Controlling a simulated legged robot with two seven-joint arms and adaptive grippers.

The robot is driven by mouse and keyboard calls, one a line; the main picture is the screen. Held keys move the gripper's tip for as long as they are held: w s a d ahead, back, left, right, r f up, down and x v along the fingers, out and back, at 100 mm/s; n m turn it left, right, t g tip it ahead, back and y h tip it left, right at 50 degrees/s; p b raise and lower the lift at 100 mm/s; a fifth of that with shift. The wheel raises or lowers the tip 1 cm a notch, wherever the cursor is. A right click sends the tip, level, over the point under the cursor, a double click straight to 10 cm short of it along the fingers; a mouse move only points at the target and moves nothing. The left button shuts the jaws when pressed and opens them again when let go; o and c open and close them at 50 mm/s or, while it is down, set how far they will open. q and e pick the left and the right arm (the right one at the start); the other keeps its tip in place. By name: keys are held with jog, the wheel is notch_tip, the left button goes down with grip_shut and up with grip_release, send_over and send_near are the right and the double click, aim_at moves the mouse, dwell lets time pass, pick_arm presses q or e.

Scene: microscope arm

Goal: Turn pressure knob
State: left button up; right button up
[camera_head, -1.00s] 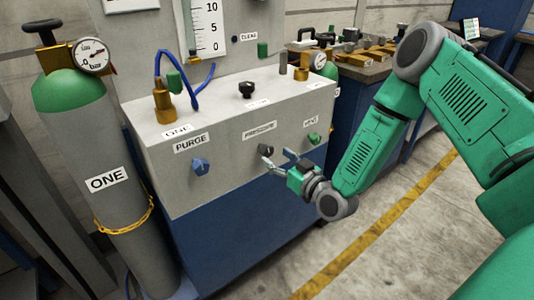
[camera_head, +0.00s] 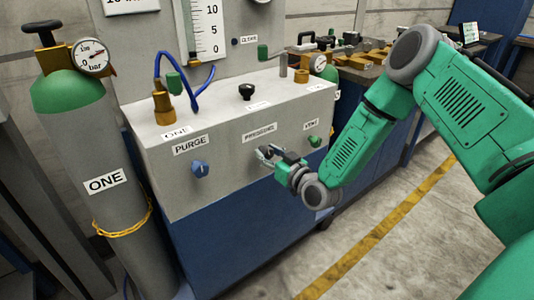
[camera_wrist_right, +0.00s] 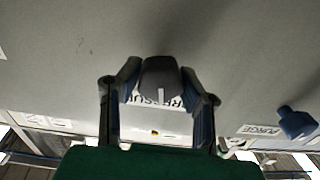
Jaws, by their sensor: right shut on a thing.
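The dark pressure knob (camera_wrist_right: 161,84) is on the grey panel and shows between my fingers in the right wrist view; a pale line marks its face. The PRESSURE label (camera_head: 260,132) is above it in the head view. My right gripper (camera_head: 266,153) is at the panel, shut on the knob, with one finger on each side of it; the gripper also shows in the wrist view (camera_wrist_right: 160,100). In the head view the fingers mostly hide the knob. My left gripper is not in view.
The blue PURGE knob (camera_head: 199,168) is left of the pressure knob, and the green VENT knob (camera_head: 314,141) is right of it. A grey gas cylinder (camera_head: 85,150) marked ONE stands at the left. The floor (camera_head: 420,235) at the right is clear.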

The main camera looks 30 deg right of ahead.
jog(key=shift+d+m, duration=0.1)
jog(key=shift+m, duration=0.9)
jog(key=o, duration=1.2)
jog(key=shift+c, duration=0.2)
jog(key=s+d, duration=0.1)
jog(key=s, duration=1.1)
jog(key=shift+d+f, duration=0.1)
